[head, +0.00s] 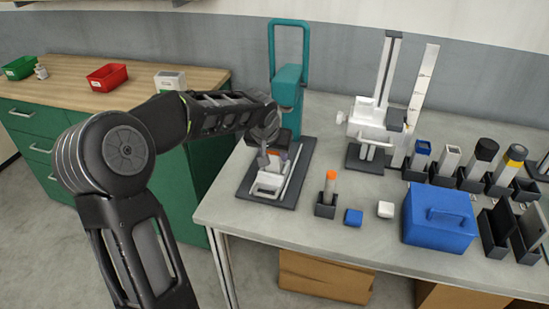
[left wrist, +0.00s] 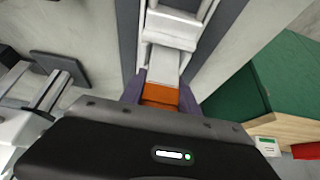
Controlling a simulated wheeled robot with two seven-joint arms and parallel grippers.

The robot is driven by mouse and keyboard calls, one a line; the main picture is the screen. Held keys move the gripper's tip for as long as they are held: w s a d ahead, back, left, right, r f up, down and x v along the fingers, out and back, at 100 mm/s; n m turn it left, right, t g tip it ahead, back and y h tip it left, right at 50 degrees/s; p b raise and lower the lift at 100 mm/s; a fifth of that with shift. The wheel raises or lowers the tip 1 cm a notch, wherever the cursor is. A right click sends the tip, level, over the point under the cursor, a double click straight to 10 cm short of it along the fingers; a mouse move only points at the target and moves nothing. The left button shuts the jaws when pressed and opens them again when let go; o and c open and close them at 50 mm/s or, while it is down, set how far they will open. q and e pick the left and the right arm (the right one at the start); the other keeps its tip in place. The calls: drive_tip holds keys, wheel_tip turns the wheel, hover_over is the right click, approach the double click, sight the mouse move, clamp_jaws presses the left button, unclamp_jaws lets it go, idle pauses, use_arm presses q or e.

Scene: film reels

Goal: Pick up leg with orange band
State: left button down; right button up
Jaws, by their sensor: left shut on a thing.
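The leg with the orange band (left wrist: 160,95) shows between my left gripper's fingers in the left wrist view; a pale part lies beyond the band. In the head view a bit of its orange (head: 275,152) shows at the gripper, above the dark base plate of the teal-framed device. My left gripper (head: 273,162) is shut on it, with the fingers on either side of the band; it also shows in the left wrist view (left wrist: 162,92). The wrist hides the lower part of the leg. My right gripper is not in view.
The teal frame (head: 289,75) stands just behind the gripper. To the right are a dark holder (head: 325,207) with an orange-topped stick, a blue block (head: 353,217), a white block (head: 385,209) and a blue box (head: 438,219). A white stand (head: 371,121) is further back.

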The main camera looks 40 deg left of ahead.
use_arm(q)
wheel_tip(320, 180, up, 10)
drive_tip(key=shift+r, duration=0.1)
idle(0.4)
idle(0.5)
